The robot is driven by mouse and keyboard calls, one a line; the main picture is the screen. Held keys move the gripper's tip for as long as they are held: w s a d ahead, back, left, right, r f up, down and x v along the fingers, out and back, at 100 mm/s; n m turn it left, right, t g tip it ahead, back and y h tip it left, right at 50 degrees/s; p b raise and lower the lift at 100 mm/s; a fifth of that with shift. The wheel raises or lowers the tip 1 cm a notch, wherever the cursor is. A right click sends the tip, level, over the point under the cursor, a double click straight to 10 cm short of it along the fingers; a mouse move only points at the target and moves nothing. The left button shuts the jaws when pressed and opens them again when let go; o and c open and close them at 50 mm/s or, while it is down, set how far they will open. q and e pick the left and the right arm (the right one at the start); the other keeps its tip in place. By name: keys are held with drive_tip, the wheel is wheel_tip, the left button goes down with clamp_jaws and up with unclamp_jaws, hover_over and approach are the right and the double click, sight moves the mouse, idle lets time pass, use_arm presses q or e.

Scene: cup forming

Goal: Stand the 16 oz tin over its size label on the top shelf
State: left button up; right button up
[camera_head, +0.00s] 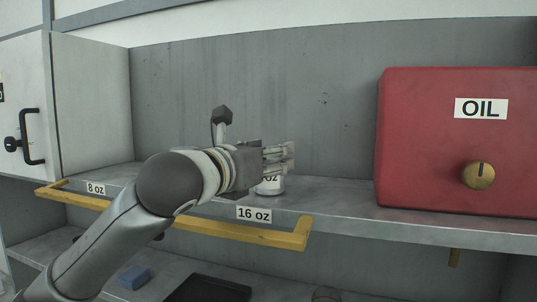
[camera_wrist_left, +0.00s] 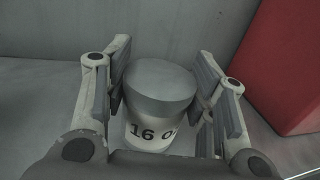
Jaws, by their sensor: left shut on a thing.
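The 16 oz tin (camera_wrist_left: 158,92) is a short grey-lidded can with a white band reading "16 o…" in the left wrist view. It stands upright between the fingers of my left gripper (camera_wrist_left: 165,100), which is shut on it. In the head view the tin (camera_head: 270,186) is mostly hidden behind my left gripper (camera_head: 279,158). It appears at the top shelf's surface (camera_head: 340,197), just behind and slightly right of the "16 oz" label (camera_head: 254,214) on the shelf edge. I cannot tell whether its base touches the shelf. My right gripper is not in view.
A red OIL box (camera_head: 440,140) stands on the shelf to the right. An "8 oz" label (camera_head: 96,188) is at left. A yellow rail (camera_head: 235,233) runs along the shelf front. Below lie a blue block (camera_head: 134,277) and a dark tray (camera_head: 207,289).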

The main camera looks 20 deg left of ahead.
use_arm(q)
drive_tip(key=o, duration=1.1)
drive_tip(key=shift+w+f, duration=0.1)
drive_tip(key=shift+f, duration=0.05)
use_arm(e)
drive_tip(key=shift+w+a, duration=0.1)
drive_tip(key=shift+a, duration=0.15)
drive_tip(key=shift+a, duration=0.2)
use_arm(q)
drive_tip(key=shift+s, duration=0.3)
drive_tip(key=b+v, duration=0.5)
drive_tip(key=v, duration=0.6)
drive_tip(key=shift+s, duration=0.25)
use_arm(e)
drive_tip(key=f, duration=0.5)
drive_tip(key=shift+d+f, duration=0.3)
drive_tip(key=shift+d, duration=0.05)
use_arm(q)
drive_tip(key=shift+a, duration=0.15)
